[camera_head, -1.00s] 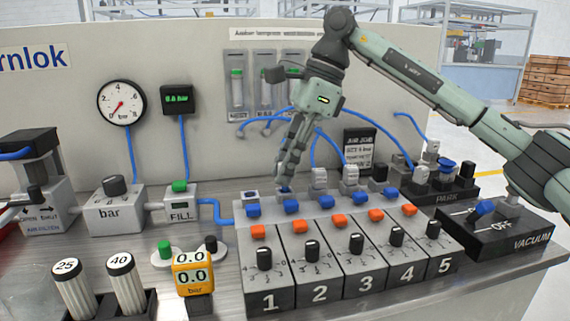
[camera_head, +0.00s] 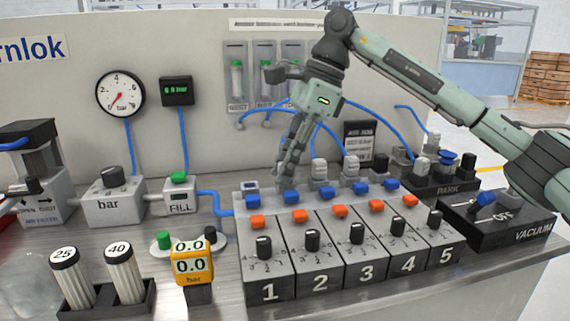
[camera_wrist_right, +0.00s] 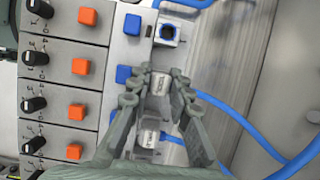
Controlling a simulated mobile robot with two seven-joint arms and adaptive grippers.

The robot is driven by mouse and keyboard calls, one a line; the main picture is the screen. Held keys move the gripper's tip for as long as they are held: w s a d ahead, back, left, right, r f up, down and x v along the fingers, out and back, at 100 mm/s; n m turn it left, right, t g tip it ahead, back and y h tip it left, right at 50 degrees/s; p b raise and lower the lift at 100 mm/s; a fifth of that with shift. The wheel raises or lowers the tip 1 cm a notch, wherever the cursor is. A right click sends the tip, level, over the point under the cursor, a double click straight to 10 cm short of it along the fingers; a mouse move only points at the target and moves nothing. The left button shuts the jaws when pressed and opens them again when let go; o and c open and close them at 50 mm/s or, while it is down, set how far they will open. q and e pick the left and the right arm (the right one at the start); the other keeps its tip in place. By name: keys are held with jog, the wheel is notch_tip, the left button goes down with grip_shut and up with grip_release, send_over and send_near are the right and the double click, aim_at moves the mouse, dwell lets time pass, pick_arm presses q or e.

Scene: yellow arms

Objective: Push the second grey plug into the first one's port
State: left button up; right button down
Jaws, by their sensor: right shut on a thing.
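My right gripper (camera_head: 284,184) points down at the second station, behind its blue button. In the right wrist view its fingers (camera_wrist_right: 161,92) are shut on a grey plug (camera_wrist_right: 160,82), the second one, largely hidden by the fingers in the head view. The first station's port (camera_wrist_right: 168,32), square with a blue ring, is empty beside the held plug; it also shows in the head view (camera_head: 250,187). Whether the held plug is seated or lifted is unclear. Another grey plug (camera_wrist_right: 148,140) stands at the third station. My left gripper is not in view.
Blue hoses (camera_wrist_right: 235,110) run behind the row. Blue (camera_head: 252,201) and orange buttons line the station fronts. A vacuum box (camera_head: 500,222) stands at right.

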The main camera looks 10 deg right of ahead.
jog(key=c, duration=1.3)
grip_release()
jog(key=shift+f, duration=0.1)
jog(key=shift+r+p, duration=0.5)
jog(key=shift+r, duration=0.1)
notch_tip(320, 180, up, 4)
jog(key=p, duration=0.3)
jog(key=shift+r, duration=2)
